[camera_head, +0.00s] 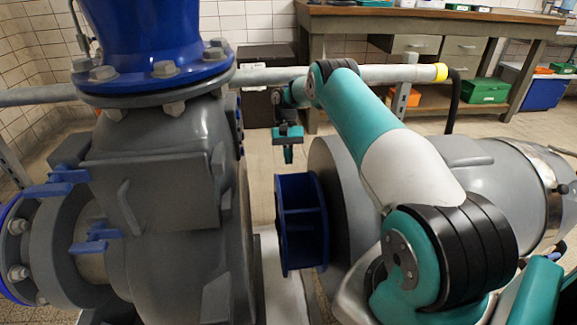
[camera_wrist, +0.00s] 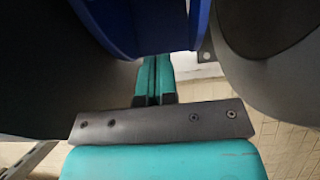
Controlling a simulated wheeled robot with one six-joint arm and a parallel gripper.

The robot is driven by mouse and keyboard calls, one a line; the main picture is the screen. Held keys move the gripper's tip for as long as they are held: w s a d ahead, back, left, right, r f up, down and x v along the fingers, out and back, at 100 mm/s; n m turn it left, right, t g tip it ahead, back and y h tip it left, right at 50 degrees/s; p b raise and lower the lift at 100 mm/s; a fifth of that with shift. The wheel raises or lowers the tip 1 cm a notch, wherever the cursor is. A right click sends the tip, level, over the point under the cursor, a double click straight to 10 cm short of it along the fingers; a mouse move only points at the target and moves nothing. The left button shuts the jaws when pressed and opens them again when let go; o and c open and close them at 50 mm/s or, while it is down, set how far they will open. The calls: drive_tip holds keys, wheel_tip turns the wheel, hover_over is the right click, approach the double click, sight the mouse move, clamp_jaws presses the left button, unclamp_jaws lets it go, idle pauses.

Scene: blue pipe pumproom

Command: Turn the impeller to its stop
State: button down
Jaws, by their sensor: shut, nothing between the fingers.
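The blue impeller (camera_head: 301,222) sits at the middle of the head view, between the grey pump casing (camera_head: 165,190) on the left and the grey motor-side housing (camera_head: 345,190) on the right. Its vanes and rim show. My gripper (camera_head: 288,155) hangs just above and behind the impeller, fingers pointing down, and appears apart from it. In the wrist view my gripper's teal fingers (camera_wrist: 153,75) are pressed together with nothing between them. The impeller's blue edge (camera_wrist: 150,25) fills the top of that view, just beyond the fingers. Whether they touch it I cannot tell.
A grey horizontal pipe (camera_head: 395,74) with a yellow end runs behind my arm. A workbench (camera_head: 430,20) with a green box (camera_head: 485,90) stands at the back. A blue flanged pipe (camera_head: 155,45) rises from the casing. The gap between casing and housing is narrow.

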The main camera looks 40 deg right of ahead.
wheel_tip(320, 180, up, 10)
drive_tip(key=p, duration=0.7)
drive_tip(key=shift+p, duration=0.35)
drive_tip(key=shift+f, duration=0.25)
